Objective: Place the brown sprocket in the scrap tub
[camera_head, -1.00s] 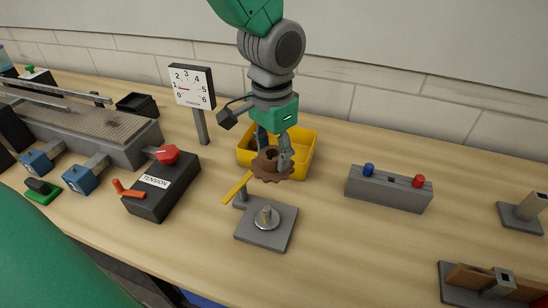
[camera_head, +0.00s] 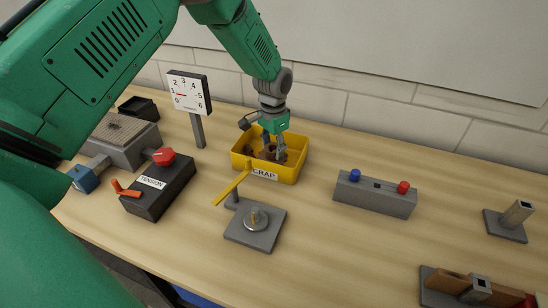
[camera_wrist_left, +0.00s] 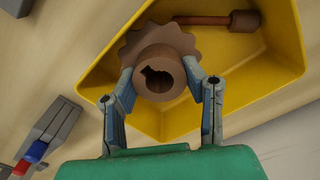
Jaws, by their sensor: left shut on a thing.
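The brown sprocket (camera_wrist_left: 160,66) is a toothed disc with a round hub and a keyed bore. My left gripper (camera_head: 271,149) is shut on its hub, with one finger on each side, as the left wrist view (camera_wrist_left: 163,85) shows. The scrap tub (camera_head: 264,173) is yellow and labelled SCRAP. It also shows in the left wrist view (camera_wrist_left: 226,70). In the head view the sprocket (camera_head: 270,150) is within the tub's outline, partly hidden by the fingers. I cannot tell whether it touches the tub floor. My right gripper is not in view.
A copper-coloured rod with a thick end (camera_wrist_left: 235,20) lies in the tub. In front stands a grey plate with a spindle (camera_head: 255,228) and a yellow lever (camera_head: 232,188). A dial gauge (camera_head: 189,92) and tension box (camera_head: 159,185) stand left, a button box (camera_head: 375,194) right.

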